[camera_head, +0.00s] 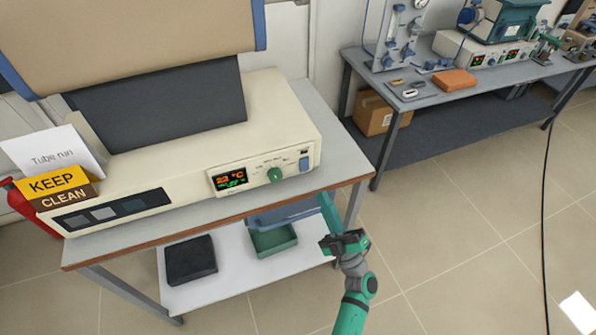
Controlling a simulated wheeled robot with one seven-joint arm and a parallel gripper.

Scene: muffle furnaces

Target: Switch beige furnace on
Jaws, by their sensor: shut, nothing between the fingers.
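The beige furnace (190,160) stands on a grey table at the left, its upper part cut off by the top edge. Its front panel has a lit display (230,179) with orange digits that look like 23 °C and green text below. Right of it are a green knob (275,175) and a small blue switch (304,163) near the panel's right end; the switch's position is too small to tell. My gripper (323,198) is shut and empty, in front of the table's right end, below and slightly right of the switch, apparently apart from it.
A yellow KEEP CLEAN sign (58,183) and a Tube run card (55,150) stand at the furnace's left. The lower shelf holds a green tray (273,240) and a dark block (191,260). Another bench (440,95) with equipment is behind right. Floor at right is mostly clear, with a black cable.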

